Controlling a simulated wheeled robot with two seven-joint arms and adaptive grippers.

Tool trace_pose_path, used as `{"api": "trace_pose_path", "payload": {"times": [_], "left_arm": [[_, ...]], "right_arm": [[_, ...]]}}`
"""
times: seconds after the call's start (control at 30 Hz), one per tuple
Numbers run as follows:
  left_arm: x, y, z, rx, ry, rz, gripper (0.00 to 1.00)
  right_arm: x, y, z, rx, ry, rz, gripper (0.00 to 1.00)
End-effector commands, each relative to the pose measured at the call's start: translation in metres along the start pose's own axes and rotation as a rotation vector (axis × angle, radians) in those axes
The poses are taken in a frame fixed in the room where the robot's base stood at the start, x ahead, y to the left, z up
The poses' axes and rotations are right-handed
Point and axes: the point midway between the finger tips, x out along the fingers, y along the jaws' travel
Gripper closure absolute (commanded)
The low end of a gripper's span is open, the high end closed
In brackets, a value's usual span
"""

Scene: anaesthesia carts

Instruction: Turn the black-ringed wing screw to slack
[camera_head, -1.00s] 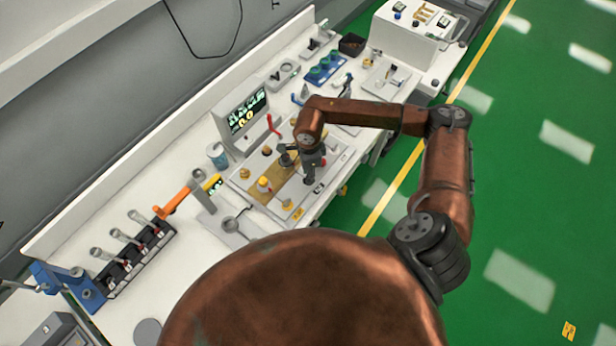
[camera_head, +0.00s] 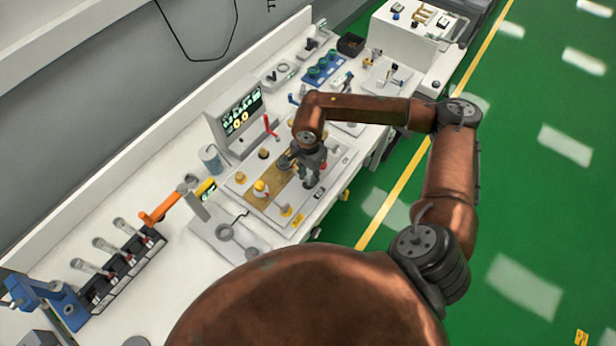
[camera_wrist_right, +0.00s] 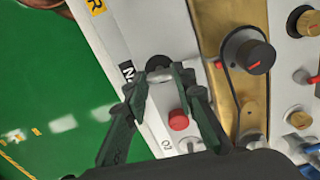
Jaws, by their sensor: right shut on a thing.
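In the right wrist view, the black-ringed wing screw (camera_wrist_right: 158,63) sits near the edge of a pale panel (camera_wrist_right: 112,45), its black round part just beyond my fingertips. My right gripper (camera_wrist_right: 160,76) has its dark green fingers closed on the screw's light metal wing, most of which the fingertips hide. A red knob (camera_wrist_right: 178,120) stands between the spread finger bases. In the head view, my right gripper (camera_head: 312,172) reaches down onto the panel (camera_head: 240,185); the screw cannot be made out there. My left gripper is not in view.
A dark knob with a red mark (camera_wrist_right: 256,56) stands on a brass strip (camera_wrist_right: 222,18) beside the gripper. A display box (camera_head: 238,118) and red lever (camera_head: 270,125) stand behind the panel. Green floor (camera_head: 540,230) lies open beyond the bench's right edge.

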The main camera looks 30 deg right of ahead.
Motion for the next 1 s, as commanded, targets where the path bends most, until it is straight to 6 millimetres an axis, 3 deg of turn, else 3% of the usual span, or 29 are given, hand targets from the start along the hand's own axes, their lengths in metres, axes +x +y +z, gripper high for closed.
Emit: {"api": "trace_pose_path", "payload": {"times": [0.37, 0.4, 0.6, 1.0], "left_arm": [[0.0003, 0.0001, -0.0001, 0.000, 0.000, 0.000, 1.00], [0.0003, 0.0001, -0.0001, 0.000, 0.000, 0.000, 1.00], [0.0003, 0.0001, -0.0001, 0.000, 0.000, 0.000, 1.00], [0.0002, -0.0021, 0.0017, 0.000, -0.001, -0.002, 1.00]], "right_arm": [[-0.0009, -0.0006, 0.0001, -0.004, 0.000, -0.001, 1.00], [-0.0009, -0.0006, 0.0001, -0.004, 0.000, -0.001, 0.75], [-0.0006, -0.0004, 0.0001, -0.004, 0.000, -0.001, 0.61], [-0.0051, -0.0006, -0.0001, -0.003, 0.000, -0.001, 0.58]]}}
